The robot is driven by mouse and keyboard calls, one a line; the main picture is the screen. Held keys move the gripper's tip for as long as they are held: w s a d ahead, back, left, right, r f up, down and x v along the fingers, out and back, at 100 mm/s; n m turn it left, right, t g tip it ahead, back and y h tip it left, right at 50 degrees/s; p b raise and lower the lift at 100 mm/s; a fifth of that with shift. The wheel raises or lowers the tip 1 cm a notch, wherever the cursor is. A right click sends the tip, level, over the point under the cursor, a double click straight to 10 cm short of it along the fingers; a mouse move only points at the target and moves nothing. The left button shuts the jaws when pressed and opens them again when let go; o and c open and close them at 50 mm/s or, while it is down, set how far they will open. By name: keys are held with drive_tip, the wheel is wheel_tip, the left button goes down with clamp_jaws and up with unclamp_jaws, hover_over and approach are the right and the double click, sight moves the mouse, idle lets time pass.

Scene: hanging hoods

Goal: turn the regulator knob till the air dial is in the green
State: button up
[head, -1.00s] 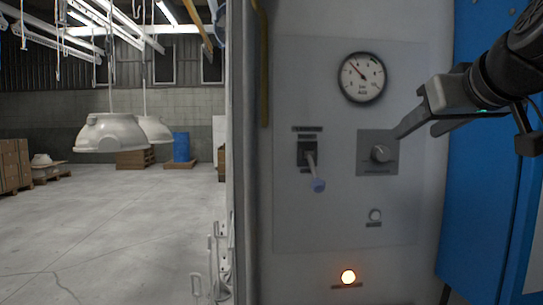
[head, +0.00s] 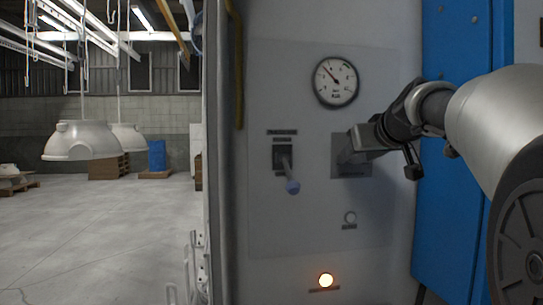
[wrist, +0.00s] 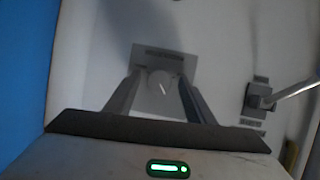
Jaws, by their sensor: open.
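The round air dial (head: 336,82) is on the grey wall panel in the head view. Its needle points to the upper left; I cannot make out a green band. The regulator knob (wrist: 161,84) is a round grey knob with a pale pointer line, on a dark square plate (wrist: 168,56). In the wrist view my gripper (wrist: 160,80) is open, with one finger on each side of the knob; I cannot tell whether they touch it. In the head view my gripper (head: 352,148) covers the knob and part of its plate (head: 341,171).
A lever switch (head: 286,170) with a blue tip sticks out left of the knob and also shows in the wrist view (wrist: 285,93). A blue cabinet (head: 440,190) stands right. White hoods (head: 85,141) hang left.

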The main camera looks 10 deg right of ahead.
drive_tip(key=c, duration=1.1)
drive_tip(key=shift+o, duration=0.2)
drive_tip(key=shift+m+y, duration=0.3)
drive_tip(key=shift+d+m+y, duration=0.25)
drive_tip(key=shift+m+y, duration=0.55)
drive_tip(key=shift+m, duration=0.4)
drive_tip(key=m+y, duration=0.2)
drive_tip(key=m, duration=0.1)
drive_tip(key=shift+d, duration=0.1)
drive_tip(key=m+y, duration=0.1)
drive_tip(key=m, duration=0.1)
drive_tip(key=m+t+y, duration=0.1)
drive_tip(key=m, duration=0.1)
drive_tip(key=shift+d+f+y+b, duration=0.1)
drive_tip(key=shift+f+y+b, duration=0.1)
drive_tip(key=shift+y+b, duration=0.1)
drive_tip(key=shift+m+t+y, duration=0.5)
drive_tip(key=shift+m, duration=0.8)
drive_tip(key=shift+b, duration=0.3)
